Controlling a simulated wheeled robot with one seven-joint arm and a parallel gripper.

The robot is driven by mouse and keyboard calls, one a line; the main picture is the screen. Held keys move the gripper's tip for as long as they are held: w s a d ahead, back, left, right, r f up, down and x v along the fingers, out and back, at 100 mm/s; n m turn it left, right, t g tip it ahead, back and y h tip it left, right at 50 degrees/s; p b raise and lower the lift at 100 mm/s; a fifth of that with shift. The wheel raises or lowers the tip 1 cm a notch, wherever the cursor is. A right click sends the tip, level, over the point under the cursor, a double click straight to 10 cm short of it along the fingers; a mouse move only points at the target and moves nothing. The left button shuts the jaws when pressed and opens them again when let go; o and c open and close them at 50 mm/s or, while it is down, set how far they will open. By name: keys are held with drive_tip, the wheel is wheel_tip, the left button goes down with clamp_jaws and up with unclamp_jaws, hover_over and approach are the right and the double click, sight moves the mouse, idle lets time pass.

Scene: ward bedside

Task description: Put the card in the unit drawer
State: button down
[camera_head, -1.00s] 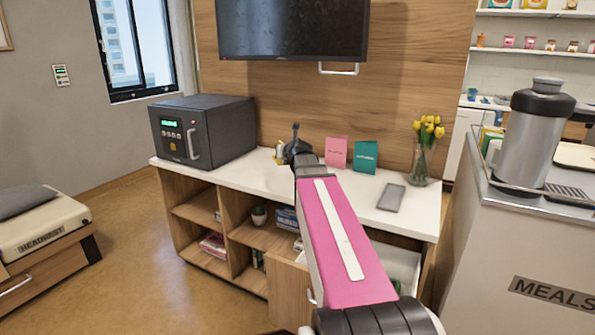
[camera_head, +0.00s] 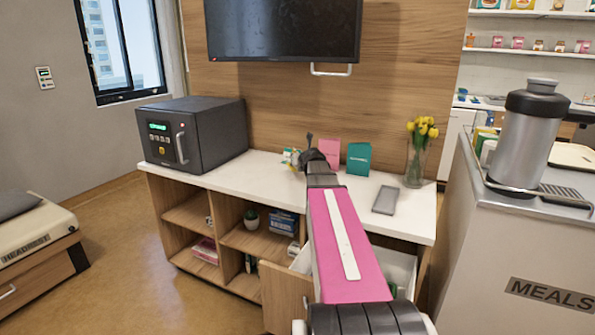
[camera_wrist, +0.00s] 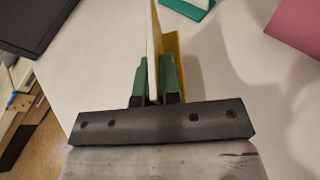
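A folded card with white and yellow faces (camera_wrist: 156,45) shows nearly edge-on between the green fingers of my gripper (camera_wrist: 155,88) in the wrist view. The fingers press close on one leaf of it. In the head view, my gripper is mostly hidden behind my arm above the counter, with a bit of the card (camera_head: 290,156) showing at its left. I cannot tell whether the card touches the counter. The unit drawer (camera_head: 402,264) is pulled out at the right of the wooden unit, its wooden front (camera_head: 284,297) facing me. My arm hides its middle.
A pink card (camera_head: 329,150) and a teal card (camera_head: 358,158) stand on the white counter (camera_head: 262,168). A grey flat object (camera_head: 385,200) and a tulip vase (camera_head: 414,165) are to the right, a dark safe (camera_head: 195,135) to the left. A meals cart (camera_head: 490,250) stands far right.

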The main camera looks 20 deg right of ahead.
drive_tip(key=shift+f, duration=2)
drive_tip(key=shift+f, duration=0.1)
drive_tip(key=c, duration=1.3)
unclamp_jaws()
